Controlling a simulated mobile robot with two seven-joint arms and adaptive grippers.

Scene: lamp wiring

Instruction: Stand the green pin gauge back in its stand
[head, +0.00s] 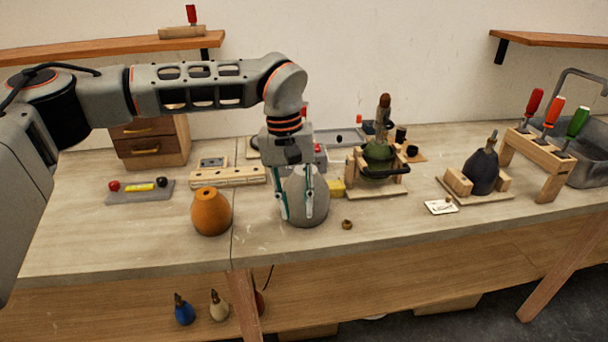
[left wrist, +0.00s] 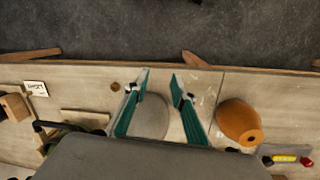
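I cannot pick out the green pin gauge with certainty. A green-handled tool (head: 577,124) stands upright at the right end of a wooden rack (head: 547,189), beside red and orange handled ones. A pale wooden block with a row of holes (head: 232,177) lies left of centre; I see no green pin in it. My left gripper (head: 296,215) points down at a grey rounded vessel (head: 318,206), which lies between or behind its teal fingers. In the left wrist view the fingers (left wrist: 160,75) are apart, with the grey vessel (left wrist: 152,118) showing between them. My right gripper is out of view.
An orange vessel (head: 211,213) stands just left of the left gripper. A green vessel (head: 375,165) in a wooden cradle and a dark vessel (head: 482,173) stand to the right. A grey tray (head: 125,196) lies far left. The bench front between the orange vessel and left edge is clear.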

